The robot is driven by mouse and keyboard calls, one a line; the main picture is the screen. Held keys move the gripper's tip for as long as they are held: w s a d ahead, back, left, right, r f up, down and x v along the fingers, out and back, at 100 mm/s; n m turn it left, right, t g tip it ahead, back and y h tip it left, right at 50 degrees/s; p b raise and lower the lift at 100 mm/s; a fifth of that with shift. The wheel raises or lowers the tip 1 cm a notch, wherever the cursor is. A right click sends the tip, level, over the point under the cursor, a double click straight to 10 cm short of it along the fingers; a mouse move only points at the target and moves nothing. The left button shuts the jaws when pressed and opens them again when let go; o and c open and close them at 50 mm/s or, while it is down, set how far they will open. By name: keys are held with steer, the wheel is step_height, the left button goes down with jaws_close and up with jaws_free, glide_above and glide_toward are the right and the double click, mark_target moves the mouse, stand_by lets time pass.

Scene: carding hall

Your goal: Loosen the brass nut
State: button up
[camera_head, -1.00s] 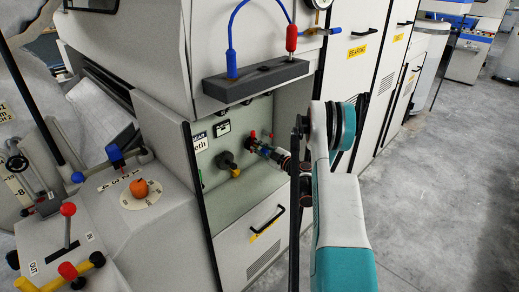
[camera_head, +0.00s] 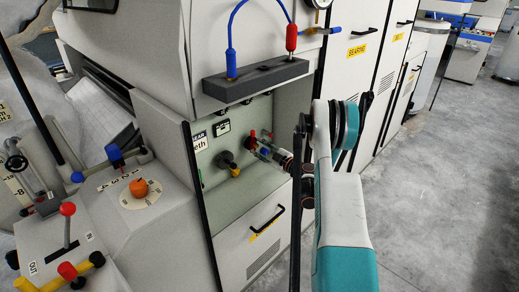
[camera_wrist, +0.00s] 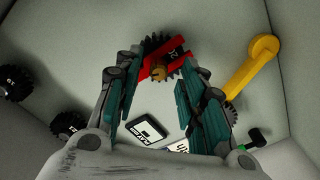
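In the head view my gripper (camera_head: 264,146) reaches into the open cabinet recess, and the nut cannot be made out there.
A yellow lever (camera_wrist: 252,68) stands to the right in the wrist view. Black knobs (camera_wrist: 68,124) are at the left. A small black-framed display (camera_wrist: 146,129) lies below the fingers. In the head view a cabinet door with a black handle (camera_head: 267,219) is under the recess.

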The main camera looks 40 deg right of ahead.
steer(key=s, duration=1)
steer(key=shift+s+d, duration=0.35)
steer(key=shift+d, duration=0.1)
